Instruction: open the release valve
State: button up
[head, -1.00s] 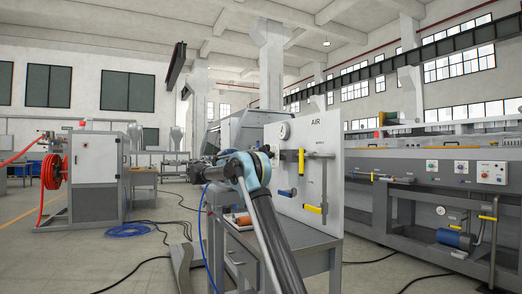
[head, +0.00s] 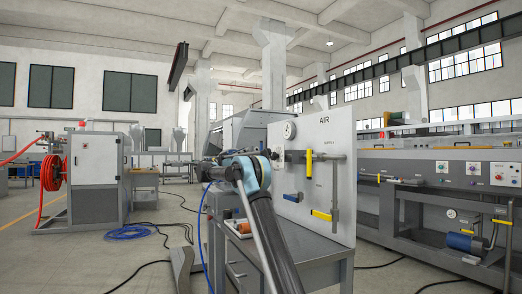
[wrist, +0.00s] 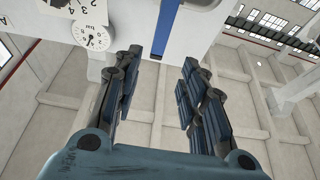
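In the head view a white upright board (head: 340,140) marked AIR carries a round gauge (head: 290,130), pipework (head: 334,185), an upright yellow lever (head: 308,163), a blue lever (head: 293,197) and a tilted yellow lever (head: 321,214). I cannot tell which is the release valve. A long blue strip (wrist: 168,30), perhaps a lever, shows beyond the fingers. A small dial (wrist: 93,37) lies to its left. Whether the fingers touch anything is unclear.
A grey workbench (head: 315,258) with drawers stands under the board, with orange parts (head: 243,226) on top. A long grey machine (head: 430,205) is at the right. A cabinet with a red hose reel (head: 54,175) stands left. Blue hose (head: 125,231) and black cables lie on the floor.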

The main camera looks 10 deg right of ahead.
aim_at(261, 145)
jog(key=x, duration=1.1)
jog(key=shift+d+r, duration=0.15)
jog(key=shift+d, duration=0.2)
grip_shut()
